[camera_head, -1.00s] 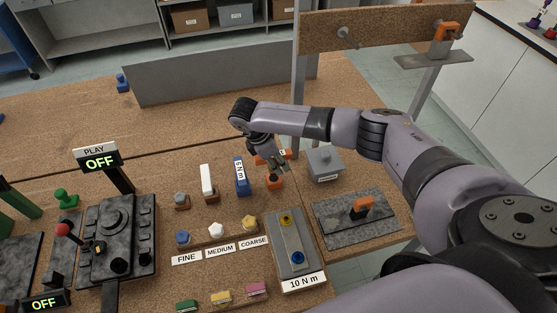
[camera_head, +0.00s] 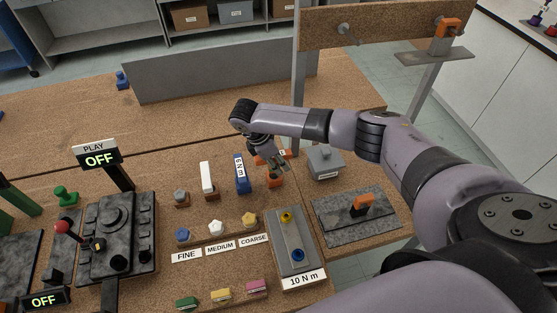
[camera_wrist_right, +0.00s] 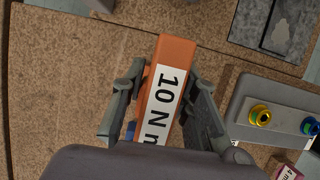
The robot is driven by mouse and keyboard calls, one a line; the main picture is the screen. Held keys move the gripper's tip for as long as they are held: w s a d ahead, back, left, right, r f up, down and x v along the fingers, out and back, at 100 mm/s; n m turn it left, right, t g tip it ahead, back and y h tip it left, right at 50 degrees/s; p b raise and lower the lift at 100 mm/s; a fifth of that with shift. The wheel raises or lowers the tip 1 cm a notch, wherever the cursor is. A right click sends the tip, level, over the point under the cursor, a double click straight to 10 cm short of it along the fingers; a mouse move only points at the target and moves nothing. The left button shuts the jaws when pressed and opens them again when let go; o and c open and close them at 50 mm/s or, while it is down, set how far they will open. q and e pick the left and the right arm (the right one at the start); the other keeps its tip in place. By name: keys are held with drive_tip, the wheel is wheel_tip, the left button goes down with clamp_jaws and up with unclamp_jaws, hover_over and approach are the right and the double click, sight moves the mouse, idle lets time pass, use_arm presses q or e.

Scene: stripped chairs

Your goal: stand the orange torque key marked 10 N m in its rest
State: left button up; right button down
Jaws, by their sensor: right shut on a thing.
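My right gripper (camera_wrist_right: 165,105) is shut on the orange torque key (camera_wrist_right: 172,62), one finger on each side. Its white label reads "10 N m", the last letter partly cut off by my gripper in the right wrist view. In the head view my right gripper (camera_head: 274,163) is at the right end of the row of keys, just right of the blue 6 N m key. Orange parts of the key (camera_head: 275,178) show around and below the fingers. The key's rest is hidden or cannot be told apart, so I cannot tell whether the key is seated. My left gripper is out of view.
A blue key (camera_head: 242,175) and a white key (camera_head: 207,177) stand left of my gripper. A grey plate with yellow and blue knobs (camera_head: 291,243) lies in front, with a "10 N m" sign. A grey block (camera_head: 325,162) stands close on the right.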

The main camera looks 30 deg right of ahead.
drive_tip(key=shift+f+b, duration=0.55)
drive_tip(key=shift+f, duration=0.65)
drive_tip(key=c, duration=1.2)
unclamp_jaws()
drive_tip(key=v, duration=1.2)
drive_tip(key=shift+a, duration=0.1)
